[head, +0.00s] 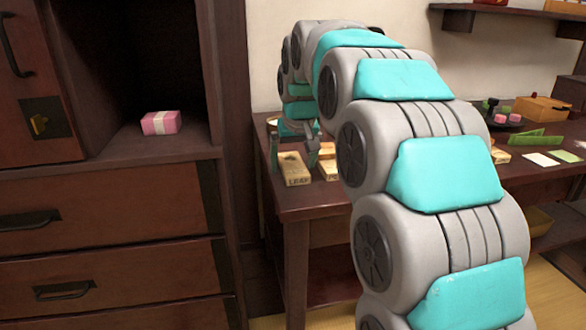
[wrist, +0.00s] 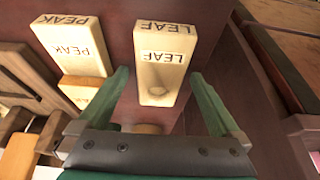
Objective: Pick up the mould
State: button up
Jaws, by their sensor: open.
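A pale wooden mould marked LEAF (wrist: 164,62) lies between the fingertips of my gripper (wrist: 160,78) in the wrist view, with a round hollow in its near part. My gripper is open, with one green finger on each side of this mould and a gap to each. In the head view the LEAF mould (head: 294,170) is near the left front corner of the table, with my gripper (head: 293,150) just above or behind it. A second pale mould marked PEAK (wrist: 73,48) lies to the left in the wrist view.
Another pale block (wrist: 83,92) lies beside the PEAK mould. The dark wooden table (head: 325,200) holds other items at right, including green and white cards (head: 541,159) and a wooden box (head: 542,109). A pink wrapped box (head: 161,123) sits in the cabinet at left.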

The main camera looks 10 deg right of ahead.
jog(key=c, duration=1.4)
jog(key=shift+r, duration=0.2)
